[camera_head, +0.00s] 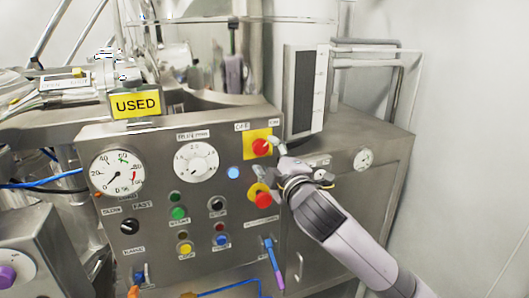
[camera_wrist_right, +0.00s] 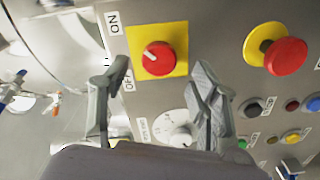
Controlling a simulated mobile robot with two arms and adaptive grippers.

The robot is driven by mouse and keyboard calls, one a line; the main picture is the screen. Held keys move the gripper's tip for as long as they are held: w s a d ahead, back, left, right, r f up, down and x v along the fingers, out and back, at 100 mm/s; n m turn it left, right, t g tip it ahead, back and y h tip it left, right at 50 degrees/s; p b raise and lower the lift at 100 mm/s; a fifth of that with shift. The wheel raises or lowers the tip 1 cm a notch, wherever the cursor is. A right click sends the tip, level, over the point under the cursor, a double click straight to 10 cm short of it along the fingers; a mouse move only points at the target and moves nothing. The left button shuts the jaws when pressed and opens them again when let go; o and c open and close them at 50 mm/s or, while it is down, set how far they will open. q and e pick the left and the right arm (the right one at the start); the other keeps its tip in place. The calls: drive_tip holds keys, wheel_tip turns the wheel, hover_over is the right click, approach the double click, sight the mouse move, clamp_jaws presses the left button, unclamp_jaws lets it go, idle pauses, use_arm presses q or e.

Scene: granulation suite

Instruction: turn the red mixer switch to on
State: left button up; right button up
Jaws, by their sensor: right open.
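The red mixer switch (camera_head: 260,147) is a round red knob on a yellow square plate at the upper right of the steel control panel (camera_head: 110,235). In the right wrist view the knob (camera_wrist_right: 158,58) has a short white mark pointing to its left side. An ON label (camera_wrist_right: 113,23) is at the plate's upper left, and an OFF label (camera_wrist_right: 129,80) is at its lower left, partly hidden by a finger. My right gripper (camera_wrist_right: 160,77) is open, its fingers spread on either side of the knob's plate in that view. Nothing is between them. My left gripper is not seen.
A red mushroom button (camera_wrist_right: 286,56) on a yellow base is close to the switch. Below and left are a white dial (camera_head: 196,163), a gauge (camera_head: 117,171), and several coloured buttons. A yellow USED sign (camera_head: 135,105) stands above the panel. A steel cabinet (camera_head: 355,200) is at right.

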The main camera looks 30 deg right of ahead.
drive_tip(key=v, duration=0.3)
drive_tip(key=shift+s, duration=0.25)
